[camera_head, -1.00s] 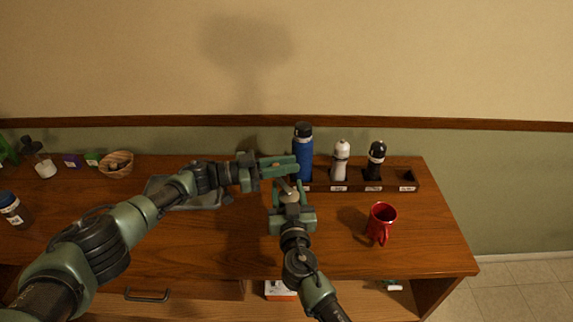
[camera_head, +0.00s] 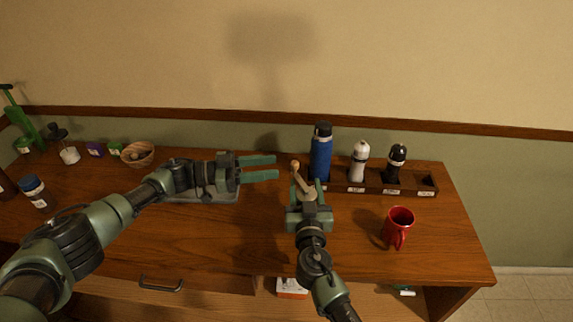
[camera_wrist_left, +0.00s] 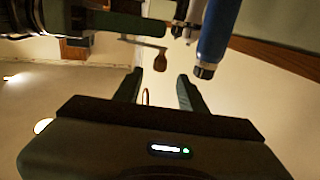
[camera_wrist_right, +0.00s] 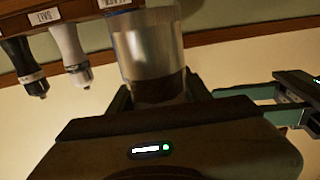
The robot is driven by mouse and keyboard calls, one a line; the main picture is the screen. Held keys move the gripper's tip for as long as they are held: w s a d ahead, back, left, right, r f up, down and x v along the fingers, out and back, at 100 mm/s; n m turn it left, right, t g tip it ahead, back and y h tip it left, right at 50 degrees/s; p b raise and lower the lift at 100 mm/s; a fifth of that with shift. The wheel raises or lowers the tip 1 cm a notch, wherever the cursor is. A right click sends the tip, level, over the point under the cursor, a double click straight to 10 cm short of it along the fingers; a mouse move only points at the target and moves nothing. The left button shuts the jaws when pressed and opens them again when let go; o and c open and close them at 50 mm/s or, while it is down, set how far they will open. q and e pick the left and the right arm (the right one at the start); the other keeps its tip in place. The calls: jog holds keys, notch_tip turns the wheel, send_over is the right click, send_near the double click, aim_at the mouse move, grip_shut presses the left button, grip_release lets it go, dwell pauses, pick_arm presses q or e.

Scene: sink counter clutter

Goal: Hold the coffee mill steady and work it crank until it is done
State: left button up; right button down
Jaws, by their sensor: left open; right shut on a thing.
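The coffee mill (camera_wrist_right: 148,50) shows in the right wrist view as a clear cylinder with dark contents at one end. My right gripper (camera_head: 309,198) is shut on its body and holds it at the middle of the counter; this arm hides most of the mill in the head view. The crank (camera_head: 304,182) lies across the top, its wooden knob (camera_head: 295,165) pointing to the back left. The knob also shows in the left wrist view (camera_wrist_left: 160,61). My left gripper (camera_head: 277,168) is open and empty, just left of the knob with a small gap.
A rack (camera_head: 372,188) behind and right of the mill holds a blue bottle (camera_head: 321,158), a white shaker (camera_head: 359,162) and a black shaker (camera_head: 396,163). A red mug (camera_head: 399,228) stands at the right. A grey tray (camera_head: 205,197) lies under my left forearm.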

pick_arm(q)
jog(key=shift+v, duration=0.95)
jog(key=c, duration=0.7)
jog(key=shift+d+f, duration=0.1)
jog(key=shift+d, duration=0.2)
grip_shut()
jog(key=m+t+y, duration=0.7)
jog(key=t+y, duration=0.2)
jog(key=y, duration=0.2)
send_near(293, 167)
jog(key=shift+y, duration=0.3)
jog(key=x, duration=0.5)
jog(key=shift+w+d+f, duration=0.1)
jog(key=shift+d, duration=0.05)
jog(key=shift+w+d, duration=0.3)
jog(key=shift+w, duration=0.35)
